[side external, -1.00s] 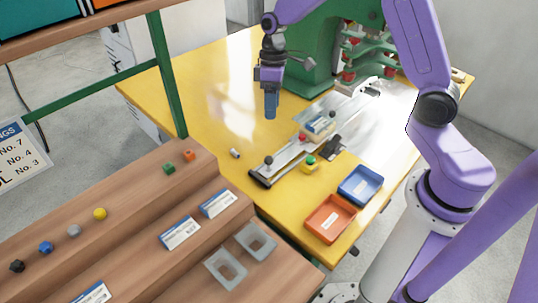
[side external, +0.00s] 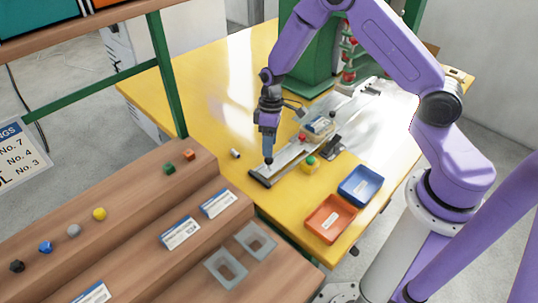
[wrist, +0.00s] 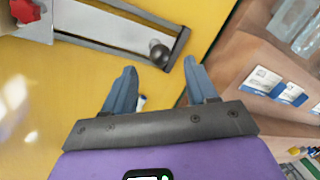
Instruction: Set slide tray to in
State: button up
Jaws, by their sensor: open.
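The slide tray's pale metal track (side external: 285,160) lies on the yellow bench, its dark end bar toward the shelves. A round black knob (wrist: 159,54) stands near that end bar in the wrist view. My gripper (side external: 268,160) is open and pointing down at this end of the track. In the wrist view my fingertips (wrist: 161,66) are spread, one to each side of the knob, which shows in the gap just ahead of them. I cannot tell whether they touch it. In the side view my fingers mostly hide the knob. A labelled block (side external: 319,126) sits farther along the track.
A green-topped yellow button (side external: 310,164) stands close beside the track. An orange bin (side external: 331,217) and a blue bin (side external: 360,186) sit to its right. A small white cylinder (side external: 235,153) lies to the left. Wooden stepped shelves (side external: 130,215) fill the lower left.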

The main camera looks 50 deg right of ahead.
jog(key=shift+s+a+f, duration=0.15)
jog(key=shift+a+f, duration=0.05)
jog(key=shift+f, duration=1)
jog(key=shift+s+a+f, duration=0.1)
jog(key=shift+a+f, duration=0.1)
jog(key=shift+f, duration=0.95)
grip_shut()
